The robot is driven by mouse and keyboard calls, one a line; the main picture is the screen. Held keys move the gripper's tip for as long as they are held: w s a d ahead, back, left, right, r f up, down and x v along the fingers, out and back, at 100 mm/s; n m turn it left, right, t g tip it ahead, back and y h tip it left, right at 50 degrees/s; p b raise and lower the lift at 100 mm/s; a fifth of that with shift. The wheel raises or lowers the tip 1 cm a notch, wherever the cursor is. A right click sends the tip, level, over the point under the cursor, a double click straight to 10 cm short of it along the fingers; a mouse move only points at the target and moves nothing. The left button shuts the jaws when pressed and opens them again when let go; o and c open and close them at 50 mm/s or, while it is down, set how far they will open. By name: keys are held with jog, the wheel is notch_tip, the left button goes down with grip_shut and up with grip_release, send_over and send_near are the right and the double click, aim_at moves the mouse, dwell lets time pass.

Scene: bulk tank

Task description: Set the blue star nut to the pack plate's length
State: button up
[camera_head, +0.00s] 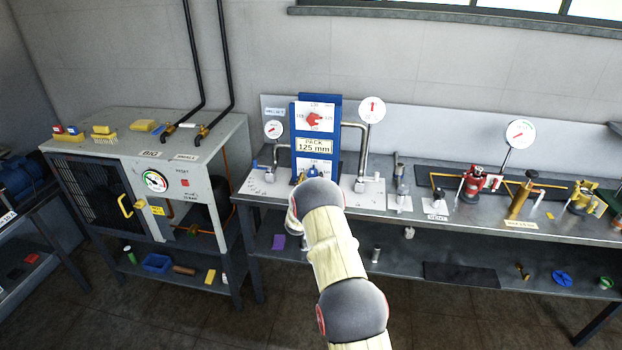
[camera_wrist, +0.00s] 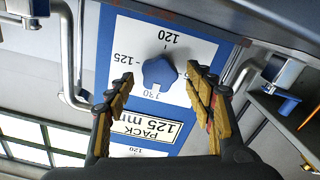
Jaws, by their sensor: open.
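The blue star nut (camera_wrist: 159,73) sits on a white dial (camera_wrist: 180,45) marked 120, 125 and 130, seen upside down in the wrist view. My gripper (camera_wrist: 160,75) is open, its two fingers on either side of the nut with gaps showing; contact is not visible. I cannot tell which mark the nut points at. The pack plate (camera_wrist: 146,126) reads 125 mm; it also shows in the head view (camera_head: 314,146), on the blue panel (camera_head: 297,150). In the head view my arm hides the gripper and part of the lower dial.
Above the pack plate is another dial with a red star pointer (camera_head: 314,119). Grey pipes (camera_head: 361,152) flank the panel, with gauges (camera_head: 371,109) nearby. Red (camera_head: 473,185) and brass (camera_head: 522,195) fittings stand along the bench to the right. A grey cabinet (camera_head: 205,160) stands left.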

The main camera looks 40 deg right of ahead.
jog(key=shift+x, duration=1.05)
jog(key=shift+s, duration=0.1)
jog(key=shift+c, duration=1.2)
jog(key=c, duration=0.9)
